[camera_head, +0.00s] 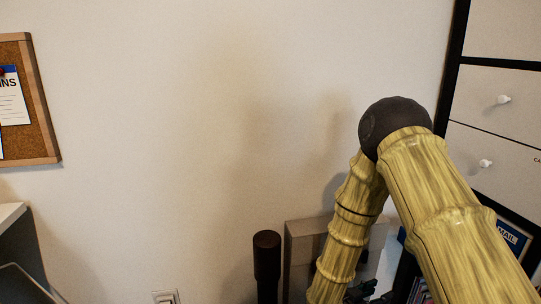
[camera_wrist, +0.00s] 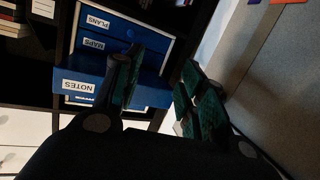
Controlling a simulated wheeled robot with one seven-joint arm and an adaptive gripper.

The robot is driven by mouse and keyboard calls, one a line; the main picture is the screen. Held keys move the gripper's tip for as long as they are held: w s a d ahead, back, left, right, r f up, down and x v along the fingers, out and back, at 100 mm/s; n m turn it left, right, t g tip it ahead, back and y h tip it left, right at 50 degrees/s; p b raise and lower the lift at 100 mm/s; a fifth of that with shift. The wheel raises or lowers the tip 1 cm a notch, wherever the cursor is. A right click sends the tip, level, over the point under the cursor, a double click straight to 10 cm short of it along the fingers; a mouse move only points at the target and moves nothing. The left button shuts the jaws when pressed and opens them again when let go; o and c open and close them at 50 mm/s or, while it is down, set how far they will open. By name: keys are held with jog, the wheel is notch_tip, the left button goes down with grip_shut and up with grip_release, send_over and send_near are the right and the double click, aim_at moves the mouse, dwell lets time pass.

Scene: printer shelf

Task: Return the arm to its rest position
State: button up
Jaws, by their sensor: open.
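My gripper (camera_wrist: 160,64) is open in the wrist view, with a gap between its two dark fingers and their green pads. I see nothing held between them. Behind the fingers is a blue drawer unit (camera_wrist: 150,45) with labels reading PLANS, MAPS and NOTES. I cannot tell how far the fingers are from it. In the head view my arm (camera_head: 450,215) rises from the lower right to a dark elbow joint (camera_head: 395,125), then bends down toward the bottom edge. The gripper cannot be made out clearly there.
A shelf unit with white-knobbed drawers (camera_head: 500,60) stands at the right, close to my arm. A dark cylinder (camera_head: 267,262) and a grey box (camera_head: 303,250) are at the bottom. A cork board (camera_head: 40,110) hangs at the left. The wall between is bare.

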jog(key=s+a+f+n+y, duration=0.25)
jog(key=s+f+y, duration=0.2)
jog(key=f, duration=0.45)
jog(key=s+a+f+n+y, duration=0.1)
jog(key=s+f+n+y, duration=0.4)
jog(key=f, duration=0.5)
jog(key=s+a+f+n+g+y, duration=0.2)
jog(key=s+a+f+g, duration=0.15)
jog(key=s, duration=0.95)
jog(key=s+a+f+n+g+y, duration=0.2)
jog(key=s+f+g+y, duration=0.15)
jog(key=s, duration=0.95)
notch_tip(320, 180, up, 37)
jog(key=h+p, duration=0.1)
jog(key=p, duration=3.5)
jog(key=shift+w+f+p, duration=0.2)
jog(key=shift+w+p, duration=0.1)
jog(key=shift+w, duration=0.05)
jog(key=shift+d+m, duration=0.15)
jog(key=shift+m, duration=0.1)
jog(key=shift+c, duration=0.5)
